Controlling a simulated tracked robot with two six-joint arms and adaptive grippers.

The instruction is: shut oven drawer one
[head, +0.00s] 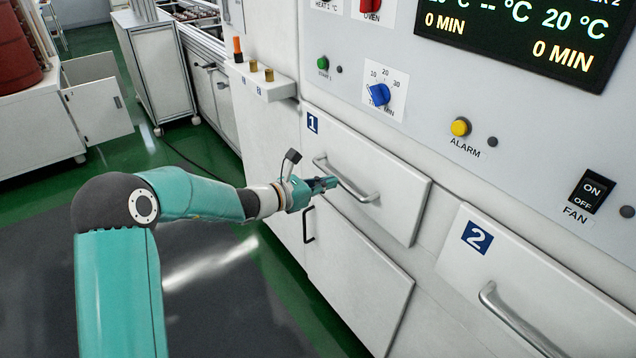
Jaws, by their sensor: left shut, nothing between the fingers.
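Oven drawer one (395,208) is a white front with a blue "1" label and a curved metal handle (350,186). It sits in the front of the white oven cabinet. Its front stands slightly proud of the panel around it; I cannot tell for sure how far it is out. My left gripper (330,183) is shut and empty, its tips at the left part of the handle. I cannot tell whether they touch it. My right gripper is not in view.
Drawer two (530,265), with its own handle, is at the lower right. Above are a blue timer knob (379,94), a yellow alarm button (460,127) and a fan switch (592,192). A small ledge (262,84) juts out left of drawer one. A cupboard door (350,280) is below.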

